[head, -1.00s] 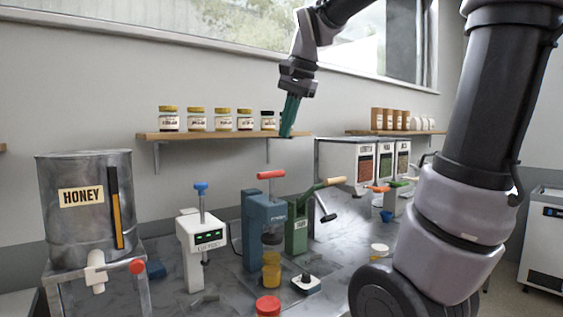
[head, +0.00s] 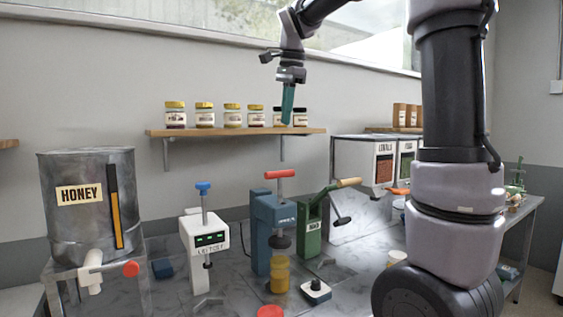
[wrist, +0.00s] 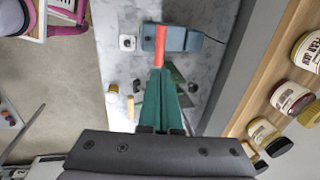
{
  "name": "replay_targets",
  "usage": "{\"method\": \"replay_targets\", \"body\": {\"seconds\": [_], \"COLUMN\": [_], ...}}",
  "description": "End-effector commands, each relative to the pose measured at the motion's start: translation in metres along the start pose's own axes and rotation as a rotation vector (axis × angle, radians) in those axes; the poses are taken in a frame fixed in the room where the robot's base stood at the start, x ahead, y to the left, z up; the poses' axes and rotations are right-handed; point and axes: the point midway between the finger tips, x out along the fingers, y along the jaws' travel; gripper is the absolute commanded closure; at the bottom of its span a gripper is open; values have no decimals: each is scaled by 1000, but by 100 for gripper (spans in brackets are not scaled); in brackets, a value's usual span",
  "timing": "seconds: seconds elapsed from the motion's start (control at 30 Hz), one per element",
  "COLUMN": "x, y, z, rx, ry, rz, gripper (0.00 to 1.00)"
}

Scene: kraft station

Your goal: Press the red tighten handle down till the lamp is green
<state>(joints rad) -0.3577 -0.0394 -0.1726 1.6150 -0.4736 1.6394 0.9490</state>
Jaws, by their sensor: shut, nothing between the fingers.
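The red tighten handle (head: 281,174) is a short horizontal bar on a post atop the blue capping machine (head: 261,240). A yellow jar (head: 280,275) stands under its dark head. My gripper (head: 286,122) is shut and empty, its teal fingers pointing down, above the handle and apart from it in the head view. In the wrist view the handle (wrist: 159,46) shows just beyond the tips of my gripper (wrist: 160,72); the blue machine (wrist: 173,39) lies below. I cannot make out the lamp or its colour.
A white device with a blue knob (head: 204,235) and a honey tank (head: 90,205) stand left. A wall shelf (head: 235,132) with several jars is behind my gripper.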

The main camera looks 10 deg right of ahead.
Motion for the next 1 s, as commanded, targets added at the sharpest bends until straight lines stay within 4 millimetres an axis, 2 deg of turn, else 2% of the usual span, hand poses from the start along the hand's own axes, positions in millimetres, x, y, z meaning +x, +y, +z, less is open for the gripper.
{"method": "replay_targets", "body": {"seconds": [0.4, 0.6, 0.8, 1.0], "x": [84, 116, 131, 133], "y": [1, 1, 0, 0], "z": [0, 0, 0, 0], "rx": [-1, -2, -1, -1], "ry": [-1, -1, -1, -1], "rz": [5, 2, 1, 0], "gripper": [100, 100, 100, 100]}}
